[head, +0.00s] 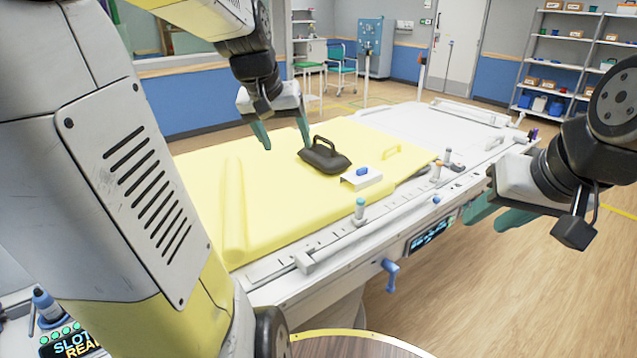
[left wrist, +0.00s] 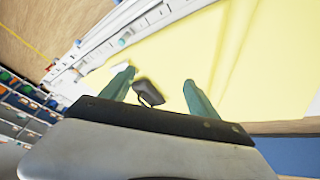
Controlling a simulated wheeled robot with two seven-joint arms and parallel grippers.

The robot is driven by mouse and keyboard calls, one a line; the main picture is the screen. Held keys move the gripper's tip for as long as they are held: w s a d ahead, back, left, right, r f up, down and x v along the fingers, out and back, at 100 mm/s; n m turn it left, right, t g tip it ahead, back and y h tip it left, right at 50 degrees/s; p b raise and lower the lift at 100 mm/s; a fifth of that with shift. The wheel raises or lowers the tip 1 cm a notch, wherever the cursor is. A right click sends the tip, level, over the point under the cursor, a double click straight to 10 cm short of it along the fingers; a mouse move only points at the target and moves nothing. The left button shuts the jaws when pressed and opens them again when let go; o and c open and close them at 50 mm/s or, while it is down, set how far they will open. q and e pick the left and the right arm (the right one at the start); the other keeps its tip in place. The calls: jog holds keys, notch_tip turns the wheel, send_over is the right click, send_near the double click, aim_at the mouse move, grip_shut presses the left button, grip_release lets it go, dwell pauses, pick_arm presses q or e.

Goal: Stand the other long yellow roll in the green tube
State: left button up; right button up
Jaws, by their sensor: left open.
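A long yellow roll (head: 234,210) lies along the left part of the yellow mattress on the table. A long raised yellow strip, probably the same roll, shows in the left wrist view (left wrist: 226,55). No second long roll and no green tube can be made out. My left gripper (head: 286,146) is open and empty above the far part of the mattress, right of the roll and beyond it. Its two teal fingers stand apart in the left wrist view (left wrist: 158,76). My right gripper (head: 490,222) hangs at the right, beyond the table's near edge, with its teal fingers apart and nothing seen between them.
A dark handled pad (head: 325,158) and a white block with a blue knob (head: 361,178) lie on the mattress. Posts and a rail line the table's near edge (head: 320,252), with a blue crank (head: 390,272) below. A round brown surface (head: 350,346) is at the bottom.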

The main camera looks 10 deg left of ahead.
pick_arm(q)
jog(key=s+d+f+m, duration=0.1)
jog(key=s+d, duration=0.3)
jog(key=s, duration=0.3)
jog(key=s+d+f+m+h, duration=0.1)
jog(key=s+d, duration=0.3)
jog(key=s, duration=0.4)
jog(key=shift+s+d+f+t, duration=0.2)
jog(key=shift+d+t, duration=0.1)
jog(key=shift+d, duration=0.1)
jog(key=shift+o, duration=0.5)
